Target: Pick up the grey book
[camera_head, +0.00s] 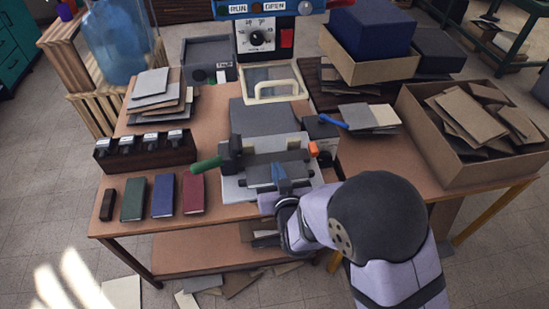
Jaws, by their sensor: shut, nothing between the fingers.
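A dark grey flat piece (258,175) lies in the light metal fixture (232,190) at the table's front middle; I cannot tell if it is the grey book. A larger grey slab (255,117) lies behind the fixture, in front of the press. None of these three is grey. My gripper (280,172) is over the front of the fixture, in front of the dark grey piece. It is shut and empty. My wrist and arm hide the fixture's front right.
A small dark block (107,205) stands left of the books. A dark stamp rack (145,150) and stacked boards (155,90) are behind them. A green handle (206,165) sticks out left of the fixture. A cardboard box (450,178) of boards fills the right side.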

